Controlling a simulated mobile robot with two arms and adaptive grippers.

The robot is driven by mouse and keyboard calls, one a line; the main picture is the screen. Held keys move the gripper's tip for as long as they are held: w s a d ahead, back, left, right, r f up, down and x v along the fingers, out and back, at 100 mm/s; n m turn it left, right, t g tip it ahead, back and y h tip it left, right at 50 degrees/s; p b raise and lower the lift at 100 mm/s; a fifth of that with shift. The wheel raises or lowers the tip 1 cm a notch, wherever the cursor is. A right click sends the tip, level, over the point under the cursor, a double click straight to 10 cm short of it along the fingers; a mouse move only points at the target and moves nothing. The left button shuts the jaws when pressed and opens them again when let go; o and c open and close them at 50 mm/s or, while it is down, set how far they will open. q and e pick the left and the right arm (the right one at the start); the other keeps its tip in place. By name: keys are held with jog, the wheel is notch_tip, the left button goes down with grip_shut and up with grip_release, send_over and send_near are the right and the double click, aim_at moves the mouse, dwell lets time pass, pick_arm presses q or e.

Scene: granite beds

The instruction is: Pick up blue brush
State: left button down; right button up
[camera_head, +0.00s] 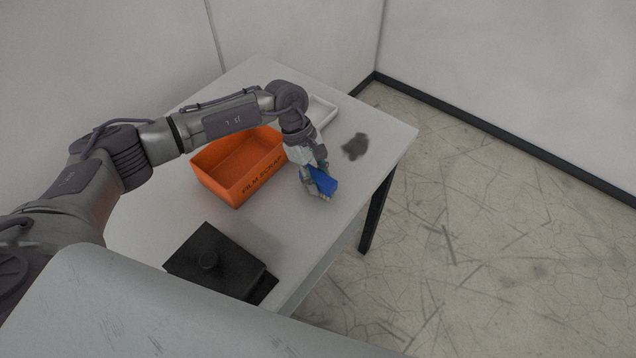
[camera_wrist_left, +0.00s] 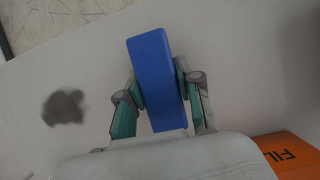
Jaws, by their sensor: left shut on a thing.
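The blue brush (camera_head: 323,180) is at my left gripper (camera_head: 318,184), over the white table's right part. In the left wrist view the blue brush (camera_wrist_left: 154,72) shows as a long blue block between the two fingers of my left gripper (camera_wrist_left: 158,95). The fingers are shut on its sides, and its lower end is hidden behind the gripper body. I cannot tell whether the brush touches the table. My right gripper is not in view.
An orange bin (camera_head: 232,187) marked FILM SCRAP stands left of the gripper. A white tray (camera_head: 322,112) is behind the arm. A dark grey lump or smudge (camera_head: 355,146) lies near the right edge. A black lidded box (camera_head: 215,264) is at the front of the table (camera_head: 386,134).

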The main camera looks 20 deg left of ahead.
pick_arm(q)
jog(key=r, duration=0.1)
jog(key=d+r+b, duration=0.1)
jog(key=shift+s+r, duration=0.1)
jog(key=shift+r, duration=0.25)
jog(key=s+d+r+b, duration=0.3)
jog(key=d+r, duration=0.3)
jog(key=d, duration=0.4)
jog(key=shift+s+r+b, duration=0.35)
jog(key=shift+s, duration=0.1)
